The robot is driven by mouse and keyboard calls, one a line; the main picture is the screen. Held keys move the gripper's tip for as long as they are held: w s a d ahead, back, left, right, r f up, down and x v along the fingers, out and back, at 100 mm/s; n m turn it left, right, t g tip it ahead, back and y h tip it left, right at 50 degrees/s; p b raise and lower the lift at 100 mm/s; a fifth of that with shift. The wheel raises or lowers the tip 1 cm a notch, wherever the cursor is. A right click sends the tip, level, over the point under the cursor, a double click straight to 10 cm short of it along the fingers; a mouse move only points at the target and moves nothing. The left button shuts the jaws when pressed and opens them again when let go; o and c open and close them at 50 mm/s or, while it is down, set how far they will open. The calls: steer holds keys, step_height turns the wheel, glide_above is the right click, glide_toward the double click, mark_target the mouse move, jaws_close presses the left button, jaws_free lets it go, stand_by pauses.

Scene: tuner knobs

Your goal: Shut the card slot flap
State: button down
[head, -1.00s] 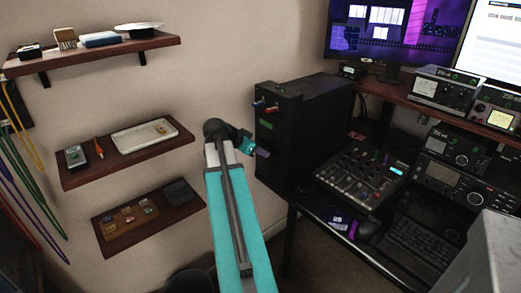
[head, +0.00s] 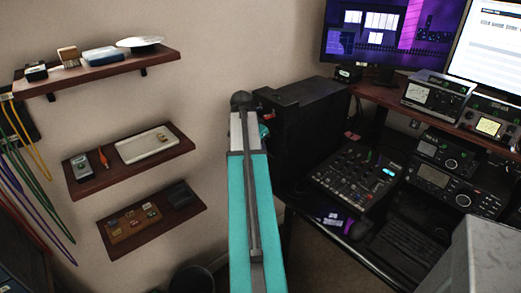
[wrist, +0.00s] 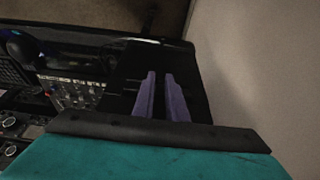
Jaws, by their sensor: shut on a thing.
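The black tower unit (head: 315,115) stands at the left end of the desk. My arm covers much of its front in the head view, and I cannot make out the card slot flap there. A teal bit of my wrist shows just at the tower's front edge. In the wrist view, my gripper (wrist: 160,75) has its two purple fingers close together, with a narrow dark strip between them, against the tower's black surface (wrist: 190,75). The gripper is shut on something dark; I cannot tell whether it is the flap.
A mixer (head: 355,175) and stacked radios (head: 440,165) fill the desk on the right. Three wall shelves with small items hang on the left, the middle one (head: 130,165) level with my arm. A grey block (head: 485,255) stands at the lower right. A bin (head: 192,280) is on the floor.

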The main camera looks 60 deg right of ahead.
steer(key=c, duration=1.8)
jaws_free()
steer(key=shift+r, duration=0.1)
steer(key=b+v, duration=0.2)
steer(key=v, duration=1.1)
steer(key=shift+r, duration=0.3)
steer(key=shift+a, duration=0.1)
